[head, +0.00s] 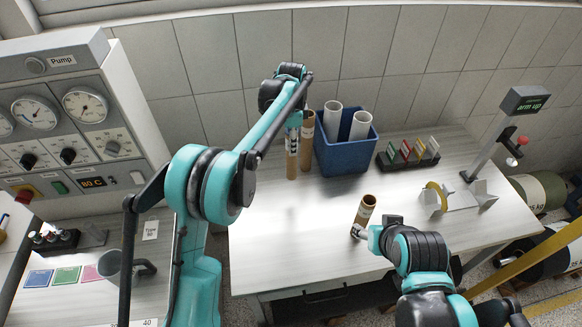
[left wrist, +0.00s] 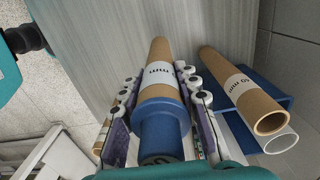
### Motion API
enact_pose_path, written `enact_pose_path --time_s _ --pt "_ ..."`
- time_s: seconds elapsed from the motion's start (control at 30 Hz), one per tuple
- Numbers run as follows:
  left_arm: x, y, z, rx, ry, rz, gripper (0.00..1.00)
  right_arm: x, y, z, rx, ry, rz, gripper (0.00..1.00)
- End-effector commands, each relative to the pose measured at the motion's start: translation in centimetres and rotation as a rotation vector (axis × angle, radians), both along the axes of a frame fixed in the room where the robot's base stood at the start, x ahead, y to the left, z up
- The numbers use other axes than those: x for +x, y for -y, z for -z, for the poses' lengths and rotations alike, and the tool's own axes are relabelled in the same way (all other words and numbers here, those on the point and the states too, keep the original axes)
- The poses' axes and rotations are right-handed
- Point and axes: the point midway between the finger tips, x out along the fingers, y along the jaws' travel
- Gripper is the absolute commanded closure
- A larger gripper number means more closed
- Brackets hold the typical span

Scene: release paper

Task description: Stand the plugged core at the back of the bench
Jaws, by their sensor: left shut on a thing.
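The plugged core (head: 291,165) is a brown cardboard tube at the back of the bench (head: 270,235), left of the blue bin. My left gripper (head: 293,122) is shut on its upper end from above and holds it upright. In the left wrist view the plugged core (left wrist: 158,82) has a white label and a blue plug (left wrist: 160,128) between the fingers (left wrist: 160,110). I cannot tell if its foot touches the bench. A third core (head: 367,206) stands open-topped near the front; my right gripper (head: 359,232) is low beside it, its jaws unclear.
Another brown core (head: 307,127), open-ended in the left wrist view (left wrist: 243,90), stands close right of the plugged core. The blue bin (head: 346,155) holds white tubes. A rack of coloured cards (head: 408,153) and a yellow-ring stand (head: 438,196) are right. The bench's left front is clear.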

Motion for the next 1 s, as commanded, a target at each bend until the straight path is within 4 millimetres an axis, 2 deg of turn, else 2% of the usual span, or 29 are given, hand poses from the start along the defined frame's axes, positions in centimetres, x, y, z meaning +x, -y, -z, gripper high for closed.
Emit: enact_pose_path --time_s 0.1,0.2,0.43,0.57,0.8,1.0 --pt "2.3 -0.7 0.5 0.000 0.000 -0.001 1.00 0.0 0.0 -0.1 0.000 0.000 0.000 0.45" --pt "3.3 -1.1 0.8 0.000 0.000 0.002 1.00 0.0 0.0 -0.1 0.000 0.000 0.000 0.45" --pt "4.6 -2.4 1.6 0.000 0.000 0.000 1.00 0.0 0.0 -0.1 0.000 0.000 0.000 0.45" --pt "5.4 -4.7 3.1 0.000 0.000 -0.002 1.00 0.0 0.0 0.1 0.000 0.000 0.000 0.45" --pt "7.2 -9.8 6.4 0.000 0.000 -0.001 1.00 0.0 0.0 0.4 0.000 0.000 0.000 0.45" --pt "8.0 -12.2 7.9 0.000 0.000 0.002 1.00 0.0 0.0 0.5 0.000 0.000 0.000 0.45"
